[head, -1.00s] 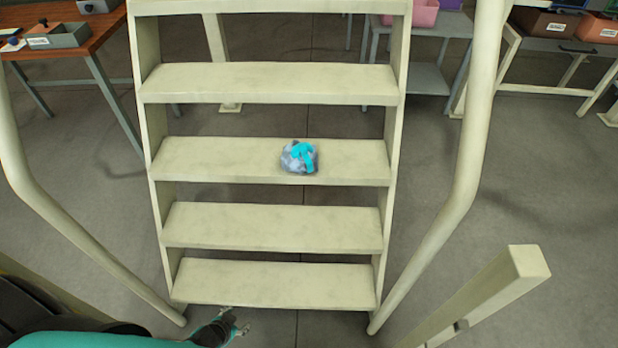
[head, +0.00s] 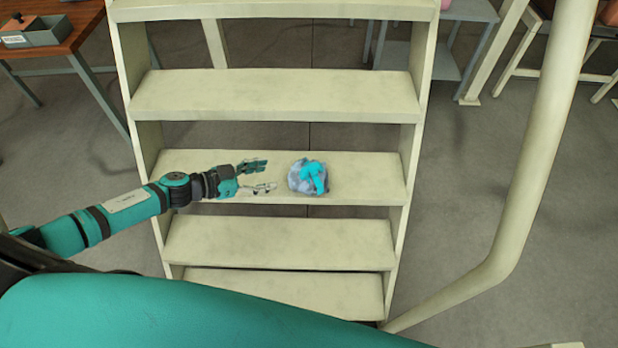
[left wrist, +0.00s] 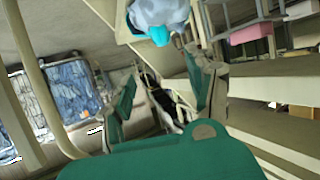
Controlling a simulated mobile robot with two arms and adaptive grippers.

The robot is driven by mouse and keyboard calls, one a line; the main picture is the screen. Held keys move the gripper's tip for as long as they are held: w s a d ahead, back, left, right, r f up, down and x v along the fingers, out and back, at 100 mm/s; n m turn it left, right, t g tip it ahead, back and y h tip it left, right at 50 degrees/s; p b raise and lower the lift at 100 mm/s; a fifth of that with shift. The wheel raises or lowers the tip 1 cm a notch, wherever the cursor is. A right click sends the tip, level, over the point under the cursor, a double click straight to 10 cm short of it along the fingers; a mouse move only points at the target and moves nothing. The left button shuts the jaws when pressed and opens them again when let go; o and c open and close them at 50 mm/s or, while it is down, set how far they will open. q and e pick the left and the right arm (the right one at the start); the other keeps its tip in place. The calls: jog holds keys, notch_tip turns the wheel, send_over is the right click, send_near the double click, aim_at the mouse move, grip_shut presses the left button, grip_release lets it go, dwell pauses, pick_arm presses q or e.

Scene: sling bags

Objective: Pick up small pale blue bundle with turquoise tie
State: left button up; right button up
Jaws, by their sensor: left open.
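The small pale blue bundle with its turquoise tie (head: 308,177) rests on a middle tread (head: 370,178) of the cream step ladder, right of the tread's centre. My left gripper (head: 268,175) is open and empty just left of the bundle, with its fingers pointing at it and a small gap between. In the left wrist view the bundle (left wrist: 158,18) shows at the top, cut off by the frame edge, beyond the open fingers (left wrist: 165,85). My right gripper is not in view.
More treads lie above (head: 280,95) and below (head: 280,242).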

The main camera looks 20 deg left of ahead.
pick_arm(q)
jog(key=b, duration=0.3)
send_near(309, 166)
jog(key=x, duration=0.3)
jog(key=b+x, duration=0.2)
jog(key=x, duration=0.2)
jog(key=shift+w+d+f, duration=0.15)
jog(key=shift+d+f, duration=0.1)
jog(key=shift+d, duration=0.05)
jog(key=shift+w+d+f+b, duration=0.1)
jog(key=shift+w+d+b, duration=0.2)
jog(key=shift+b, duration=0.05)
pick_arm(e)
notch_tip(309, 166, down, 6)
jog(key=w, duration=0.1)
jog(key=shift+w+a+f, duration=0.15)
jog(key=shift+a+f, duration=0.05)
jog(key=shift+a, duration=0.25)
pick_arm(q)
jog(key=shift+s, duration=0.1)
grip_shut()
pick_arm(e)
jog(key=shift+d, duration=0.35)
